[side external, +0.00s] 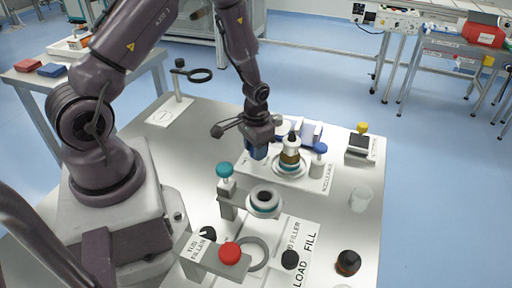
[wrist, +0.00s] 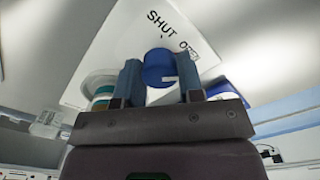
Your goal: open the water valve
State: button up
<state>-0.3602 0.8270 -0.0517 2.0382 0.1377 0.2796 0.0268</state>
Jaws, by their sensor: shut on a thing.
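A round blue valve knob (wrist: 157,60) shows in the wrist view, in front of a white plate (wrist: 112,35) marked SHUT and with a second, partly legible word beside it. My gripper (wrist: 161,75) has one blue finger on each side of the knob and is shut on it. In the side external view my gripper (side external: 258,152) points down at the left end of a white station plate (side external: 312,180). There the fingers and arm hide the knob, so its turn angle cannot be told.
Right of my gripper stand a brown-and-white bottle (side external: 290,157) and a blue-topped post (side external: 319,150). A teal-knobbed post (side external: 224,172) and a round holder (side external: 264,202) stand in front. A clear cup (side external: 360,199) is at the right.

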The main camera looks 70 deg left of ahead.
dwell(0.3)
jog(key=o, duration=0.9)
jog(key=shift+r, duration=0.15)
notch_tip(320, 180, up, 13)
jog(key=shift+f, duration=0.15)
jog(key=shift+s, duration=0.1)
jog(key=s+d+r+t, duration=0.2)
jog(key=s+d+r, duration=0.1)
jog(key=r, duration=0.3)
jog(key=s+d+r+m+t, duration=0.1)
jog(key=s+d+r, duration=0.3)
jog(key=s+r, duration=0.2)
jog(key=s+d+r+m+t, duration=0.1)
jog(key=s+d+r+t, duration=0.1)
jog(key=r, duration=0.6)
jog(key=shift+s+d+t, duration=0.3)
jog(key=shift+s+d, duration=0.55)
jog(key=shift+s, duration=0.3)
